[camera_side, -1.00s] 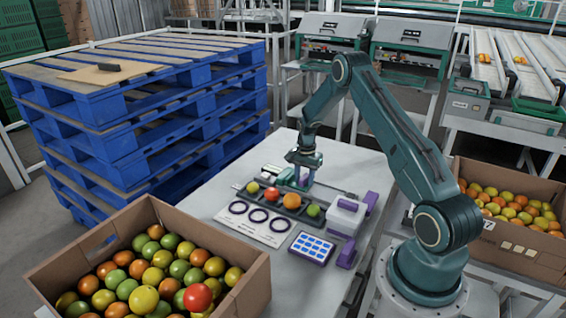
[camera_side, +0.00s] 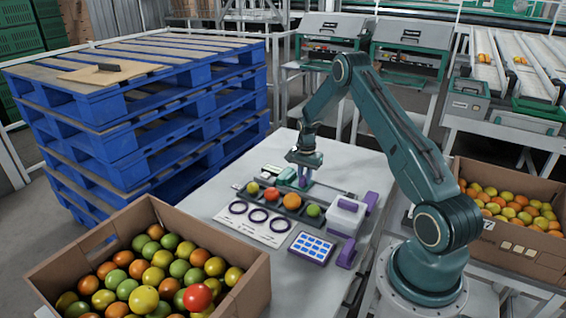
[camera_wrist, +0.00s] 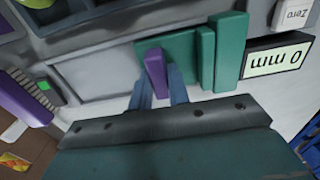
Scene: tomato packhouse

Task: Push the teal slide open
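The teal slide (camera_wrist: 180,60) sits on a grey bar in the wrist view, with a purple tab (camera_wrist: 155,70) standing up from it. In the side view the teal slide (camera_side: 287,176) is small, behind the row of fruit. My gripper (camera_wrist: 160,88) points down at the slide, one blue-grey finger on each side of the purple tab. The fingers are apart and the tab fills most of the gap; I cannot tell whether they press on it. My gripper (camera_side: 303,182) also shows in the side view.
A dark tray with several tomatoes (camera_side: 292,200) lies just in front of the slide. A white card with rings (camera_side: 252,225), a blue keypad (camera_side: 312,247) and a white-and-purple unit (camera_side: 346,215) are near. A fruit carton (camera_side: 245,300) stands at the front left.

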